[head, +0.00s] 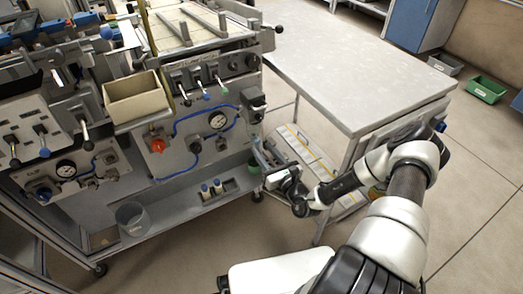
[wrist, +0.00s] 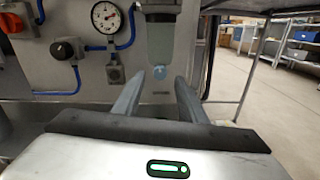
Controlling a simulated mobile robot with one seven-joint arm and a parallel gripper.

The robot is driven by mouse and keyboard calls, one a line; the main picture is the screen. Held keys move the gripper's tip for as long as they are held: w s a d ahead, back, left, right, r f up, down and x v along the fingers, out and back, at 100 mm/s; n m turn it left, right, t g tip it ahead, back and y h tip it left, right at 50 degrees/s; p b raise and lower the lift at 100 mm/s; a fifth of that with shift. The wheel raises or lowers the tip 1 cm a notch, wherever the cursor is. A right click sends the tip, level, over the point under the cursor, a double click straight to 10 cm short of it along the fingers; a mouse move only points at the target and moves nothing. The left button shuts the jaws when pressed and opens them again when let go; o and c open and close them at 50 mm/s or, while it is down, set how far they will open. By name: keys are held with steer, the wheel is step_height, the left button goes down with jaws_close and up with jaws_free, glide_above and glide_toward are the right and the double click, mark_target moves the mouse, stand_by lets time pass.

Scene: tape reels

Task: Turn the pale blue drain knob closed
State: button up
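The pale blue drain knob (wrist: 159,72) is small and hangs under a clear cylindrical bowl (wrist: 160,42) in the wrist view. My gripper (wrist: 160,77) is open, with one finger to each side of the knob in the picture. The fingers do not visibly touch the knob, and I cannot tell how far beyond the fingertips it is. In the head view my gripper (head: 262,151) is low at the right end of the machine, below the dark-topped filter unit (head: 253,100). The knob is too small to make out there.
A pressure gauge (wrist: 106,17), blue hoses and a black knob (wrist: 62,48) are on the panel to the left. A red knob (head: 157,145) is further left. A grey table (head: 355,75) stands right of my gripper.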

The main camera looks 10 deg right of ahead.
steer(key=shift+x, duration=1)
jaws_close()
steer(key=shift+r+n+p, duration=0.25)
steer(key=shift+n+p, duration=0.15)
steer(key=shift+p, duration=0.1)
steer(key=shift+f+n+p, duration=0.2)
steer(key=shift+n+p, duration=0.1)
steer(key=shift+n, duration=0.1)
jaws_free()
steer(key=shift+s, duration=0.1)
